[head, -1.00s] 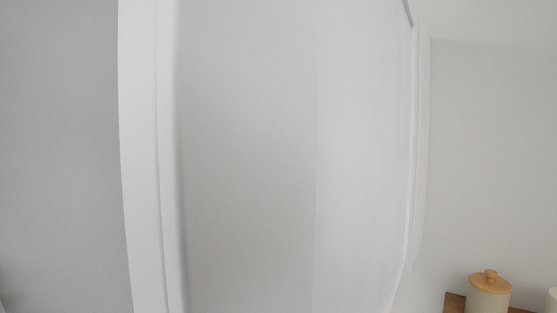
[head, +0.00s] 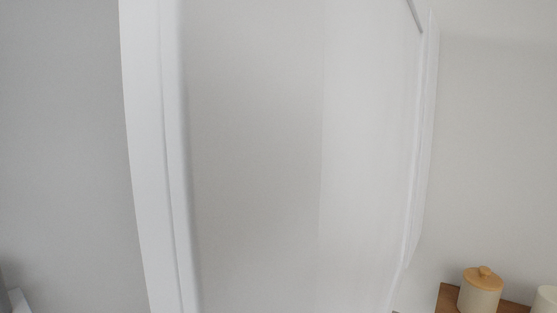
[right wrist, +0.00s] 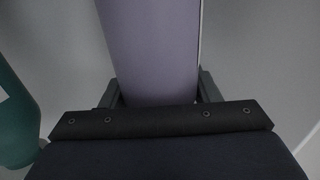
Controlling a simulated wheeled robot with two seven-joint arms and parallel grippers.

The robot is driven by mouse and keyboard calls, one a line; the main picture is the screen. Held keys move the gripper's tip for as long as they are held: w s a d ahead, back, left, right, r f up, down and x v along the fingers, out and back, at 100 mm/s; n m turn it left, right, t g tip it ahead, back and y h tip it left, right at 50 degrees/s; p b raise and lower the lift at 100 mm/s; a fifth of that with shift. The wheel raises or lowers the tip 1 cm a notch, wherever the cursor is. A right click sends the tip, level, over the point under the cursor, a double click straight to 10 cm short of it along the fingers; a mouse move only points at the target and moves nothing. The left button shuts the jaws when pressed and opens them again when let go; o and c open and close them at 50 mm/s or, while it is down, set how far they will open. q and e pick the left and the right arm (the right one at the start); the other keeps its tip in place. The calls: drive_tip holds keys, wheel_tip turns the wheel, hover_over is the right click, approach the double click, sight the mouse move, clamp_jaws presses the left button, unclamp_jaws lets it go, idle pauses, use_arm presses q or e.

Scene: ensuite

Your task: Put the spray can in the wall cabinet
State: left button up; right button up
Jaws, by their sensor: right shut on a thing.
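In the right wrist view a smooth purple cylinder (right wrist: 152,45), which looks like the spray can, stands between the two dark fingers of my right gripper (right wrist: 160,88). The gripper is shut on it; the can's far end runs out of the top of the picture. In the head view a large white framed panel (head: 255,150) fills the middle at close range. It may be part of the wall cabinet, but I cannot tell, and no cabinet interior or shelf shows. Neither gripper shows in the head view.
A cream jar with a wooden lid (head: 480,290) stands on a brown wooden surface (head: 449,298) at the lower right. Another pale container (head: 546,302) is cut off beside it. In the right wrist view a teal object (right wrist: 17,115) is at the left, close to the can.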

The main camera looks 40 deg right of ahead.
drive_tip(key=o, duration=1.2)
drive_tip(key=shift+f, duration=0.1)
drive_tip(key=o, duration=0.4)
drive_tip(key=shift+c, duration=0.2)
drive_tip(key=b+v, duration=0.5)
drive_tip(key=v, duration=0.7)
drive_tip(key=shift+b, duration=0.4)
